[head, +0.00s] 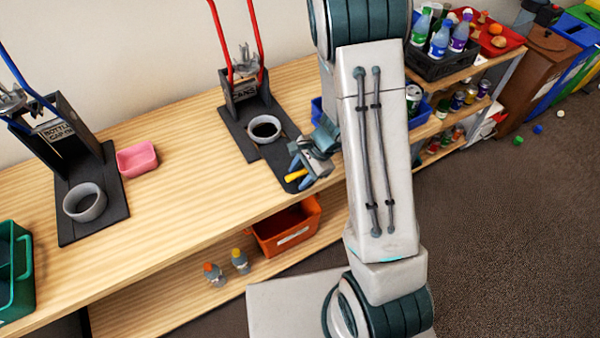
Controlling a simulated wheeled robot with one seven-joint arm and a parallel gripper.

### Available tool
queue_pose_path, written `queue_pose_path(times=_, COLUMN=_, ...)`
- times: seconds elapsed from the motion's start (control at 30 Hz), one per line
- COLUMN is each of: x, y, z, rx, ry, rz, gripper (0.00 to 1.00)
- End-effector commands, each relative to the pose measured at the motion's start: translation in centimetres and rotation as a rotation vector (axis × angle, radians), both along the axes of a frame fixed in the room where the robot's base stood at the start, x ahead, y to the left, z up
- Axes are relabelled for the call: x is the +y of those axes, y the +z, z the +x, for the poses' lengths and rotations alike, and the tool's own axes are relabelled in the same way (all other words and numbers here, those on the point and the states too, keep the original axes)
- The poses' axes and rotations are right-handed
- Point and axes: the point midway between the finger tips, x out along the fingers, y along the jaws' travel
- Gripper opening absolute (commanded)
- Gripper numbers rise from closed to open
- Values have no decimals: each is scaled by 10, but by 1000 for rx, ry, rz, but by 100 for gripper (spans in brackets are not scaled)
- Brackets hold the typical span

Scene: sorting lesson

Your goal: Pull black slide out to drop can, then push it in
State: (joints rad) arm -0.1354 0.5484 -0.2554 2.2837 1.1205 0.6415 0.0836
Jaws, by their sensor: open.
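The can press (247,92) with red handles stands on the wooden bench, with a sign that seems to read "CANS". A pale ring (264,129) with a dark opening sits on its base. The black slide (272,157) reaches from the base toward the bench's front edge. A yellow piece (296,176), which may be the slide's handle, shows at its front end. My gripper (298,170) is open, with its blue fingers around or just above the yellow piece; I cannot tell if they touch. No can shows at the press; the ring's inside is too dark to read.
A second press (65,130) with blue handles, a pink bowl (137,157) and a green bin (14,270) stand to the left. An orange bin (288,228) and two small bottles (240,262) are on the lower shelf. My arm hides part of the bench's right end.

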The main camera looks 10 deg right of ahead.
Motion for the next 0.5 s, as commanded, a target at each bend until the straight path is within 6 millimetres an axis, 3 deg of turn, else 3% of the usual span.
queue_pose_path(times=0.23, x=-5, y=14, z=0, rx=-3, ry=1, rz=0, gripper=42)
queue_pose_path(times=0.5, x=-29, y=66, z=-2, rx=-7, ry=1, rz=0, gripper=42)
